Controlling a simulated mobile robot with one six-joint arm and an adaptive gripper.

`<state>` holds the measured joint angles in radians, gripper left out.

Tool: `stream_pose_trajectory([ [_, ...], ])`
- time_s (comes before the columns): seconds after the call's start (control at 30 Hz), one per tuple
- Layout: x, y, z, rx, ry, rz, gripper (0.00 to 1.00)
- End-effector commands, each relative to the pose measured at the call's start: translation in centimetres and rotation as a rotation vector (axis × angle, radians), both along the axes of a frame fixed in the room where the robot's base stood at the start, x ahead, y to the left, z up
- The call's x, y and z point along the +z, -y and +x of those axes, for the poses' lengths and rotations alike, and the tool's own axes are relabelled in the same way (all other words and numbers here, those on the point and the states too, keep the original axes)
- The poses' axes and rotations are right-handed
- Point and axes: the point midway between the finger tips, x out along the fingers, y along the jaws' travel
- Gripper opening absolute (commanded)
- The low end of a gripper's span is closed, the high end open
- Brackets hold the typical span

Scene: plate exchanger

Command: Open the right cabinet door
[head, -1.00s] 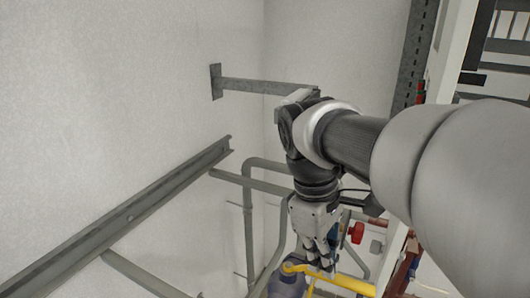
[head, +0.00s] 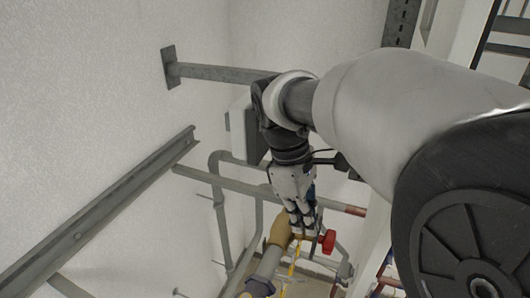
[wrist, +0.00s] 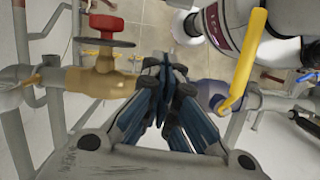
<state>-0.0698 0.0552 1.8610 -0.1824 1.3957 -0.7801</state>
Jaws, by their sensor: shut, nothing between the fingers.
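No cabinet door can be made out for certain in either view. A pale grey box (head: 243,130) on the far wall shows partly behind my arm in the head view; I cannot tell whether it is a cabinet. My gripper (head: 303,232) points down among pipes and valves in the head view. In the wrist view its fingers (wrist: 165,75) are closed together with nothing between them. They are over the pipework, between a brass valve (wrist: 105,80) and a yellow lever (wrist: 243,60). I cannot tell whether they touch anything.
A red handwheel (head: 328,242) is just right of my gripper. A grey rail (head: 100,205) runs along the left wall, and a bracket bar (head: 215,72) crosses above. Grey pipes (head: 220,200) stand close on the left. Tiled floor (wrist: 150,22) shows below.

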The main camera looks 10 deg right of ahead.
Motion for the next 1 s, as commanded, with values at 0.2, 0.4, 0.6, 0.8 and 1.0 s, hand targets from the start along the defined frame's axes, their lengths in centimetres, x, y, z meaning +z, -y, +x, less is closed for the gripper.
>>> stream_pose_trajectory([
  [0.2,-4.8,1.0,-0.9,-0.002,-0.006,0.0,0.0],
  [0.4,-6.6,2.6,-2.1,-0.005,0.0,0.0,0.0],
  [0.6,-6.6,4.2,-3.3,-0.003,0.001,0.0,0.0],
  [0.8,-6.7,4.5,-3.6,-0.001,-0.001,0.0,0.0],
  [1.0,-6.7,4.5,-3.6,0.0,0.0,0.0,0.0],
])
